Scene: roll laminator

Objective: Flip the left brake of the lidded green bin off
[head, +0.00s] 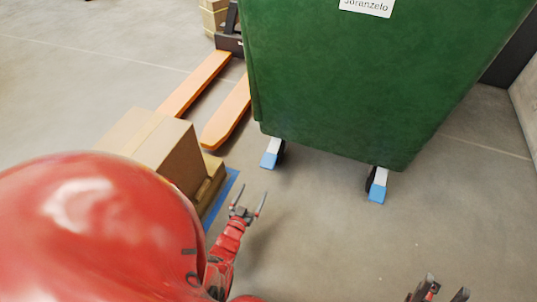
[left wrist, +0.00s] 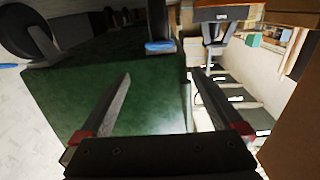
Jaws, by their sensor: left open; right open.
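The green bin (head: 350,80) stands on casters with two light blue brake pedals at its near bottom edge. The left brake (head: 268,159) sits beside a dark wheel, and the right brake (head: 377,194) is further right. My left gripper (head: 250,193) is open and empty, short of the left brake and apart from it. In the left wrist view the bin (left wrist: 85,85) appears upside down behind the open fingers, with the left brake (left wrist: 160,47) beyond them. My right gripper (head: 446,286) is open at the bottom edge, away from the bin. The bin's lid is out of view.
Cardboard boxes (head: 155,145) stand left of my left gripper, with a blue edge (head: 222,198) beneath them. Orange pallet jack forks (head: 200,80) lie behind the boxes, left of the bin. A wall (head: 524,85) rises at the right. The floor before the bin is clear.

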